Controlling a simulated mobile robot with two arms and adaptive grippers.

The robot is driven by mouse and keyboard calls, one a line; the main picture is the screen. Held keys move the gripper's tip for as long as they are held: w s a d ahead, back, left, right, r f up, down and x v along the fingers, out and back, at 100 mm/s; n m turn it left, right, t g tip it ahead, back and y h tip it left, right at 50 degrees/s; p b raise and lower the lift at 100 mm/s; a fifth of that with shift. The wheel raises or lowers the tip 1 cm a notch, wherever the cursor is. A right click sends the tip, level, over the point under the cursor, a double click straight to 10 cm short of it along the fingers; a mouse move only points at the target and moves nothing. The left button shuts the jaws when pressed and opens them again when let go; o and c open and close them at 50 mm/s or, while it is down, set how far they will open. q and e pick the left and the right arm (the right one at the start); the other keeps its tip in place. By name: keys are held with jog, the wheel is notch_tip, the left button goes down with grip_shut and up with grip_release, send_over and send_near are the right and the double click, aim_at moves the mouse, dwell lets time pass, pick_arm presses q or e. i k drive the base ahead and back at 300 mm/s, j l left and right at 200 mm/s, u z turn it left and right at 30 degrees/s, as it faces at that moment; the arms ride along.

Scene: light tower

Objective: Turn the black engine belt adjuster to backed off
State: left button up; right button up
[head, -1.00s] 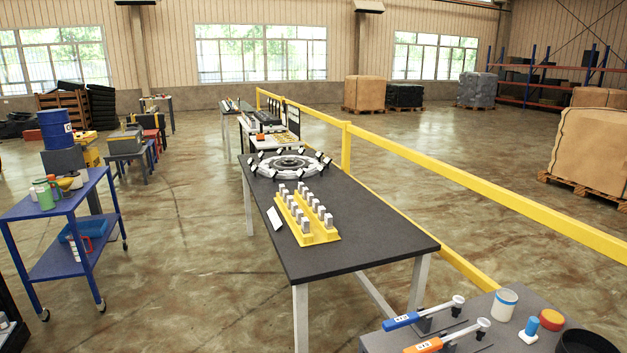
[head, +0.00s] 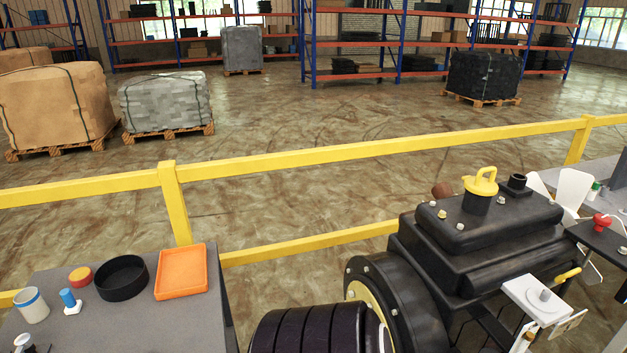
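A black engine (head: 480,235) stands at the right in the head view, with a yellow ring-topped cap (head: 481,183) and a black stub on its top cover. A round black housing (head: 395,300) with a yellow inner rim is at its left end, beside a black ribbed cylinder (head: 310,330) cut off by the bottom edge. A white plate with a grey round knob (head: 545,295) is at its lower right. A red knob (head: 601,221) sits on a dark plate farther right. I cannot tell which part is the belt adjuster. Neither gripper is in view.
A yellow rail (head: 300,160) runs behind the engine. Wrapped pallets and shelves stand beyond, with open floor between.

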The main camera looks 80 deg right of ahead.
aim_at(602, 221)
jog(key=z, duration=4.35)
jog(key=l+u, duration=0.1)
jog(key=l, duration=0.3)
